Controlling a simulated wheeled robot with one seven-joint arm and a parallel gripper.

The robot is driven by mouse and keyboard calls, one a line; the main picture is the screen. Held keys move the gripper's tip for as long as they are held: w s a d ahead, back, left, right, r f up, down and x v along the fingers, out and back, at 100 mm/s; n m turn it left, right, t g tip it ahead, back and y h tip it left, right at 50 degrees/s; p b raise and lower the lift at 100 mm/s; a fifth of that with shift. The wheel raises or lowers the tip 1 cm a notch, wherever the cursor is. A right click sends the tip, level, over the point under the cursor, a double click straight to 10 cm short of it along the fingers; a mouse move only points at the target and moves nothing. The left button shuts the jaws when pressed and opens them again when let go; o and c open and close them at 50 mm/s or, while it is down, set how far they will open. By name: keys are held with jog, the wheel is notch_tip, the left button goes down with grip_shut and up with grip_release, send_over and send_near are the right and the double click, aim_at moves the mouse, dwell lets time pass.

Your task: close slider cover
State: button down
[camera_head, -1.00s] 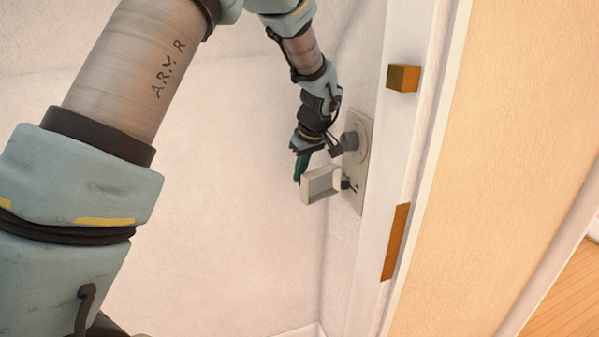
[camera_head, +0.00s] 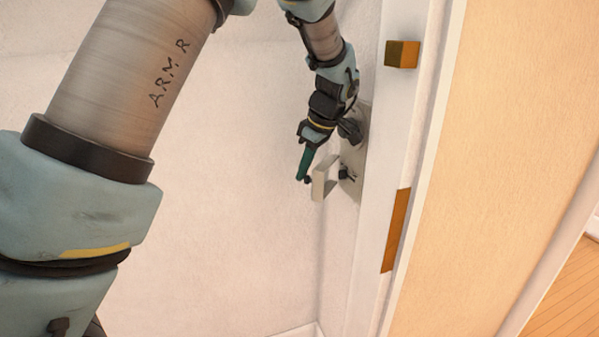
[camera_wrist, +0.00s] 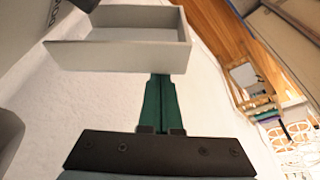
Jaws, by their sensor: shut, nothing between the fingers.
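The slider cover (camera_head: 322,178) is a pale, box-shaped flap that stands out from a wall plate (camera_head: 352,160). In the wrist view the cover (camera_wrist: 118,57) is at the top, with its hollow side facing up in the picture. My gripper (camera_head: 305,178) is beside the cover, on its left side in the head view. Its green fingers (camera_wrist: 159,84) are together and empty, with the tips at or just behind the cover's near edge. I cannot tell whether they touch it. The slider itself is partly hidden, with a small dark part (camera_head: 344,173) showing behind the cover.
A white door frame (camera_head: 385,150) with a brass block (camera_head: 402,54) and a brass plate (camera_head: 395,231) stands right of the plate. The pale wall (camera_head: 220,200) to the left is clear. A wooden chair (camera_wrist: 247,80) shows far off in the wrist view.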

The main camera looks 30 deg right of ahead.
jog(key=shift+s+d+b, duration=0.2)
jog(key=shift+s+b, duration=0.1)
jog(key=shift+s, duration=0.4)
jog(key=shift+w, duration=0.15)
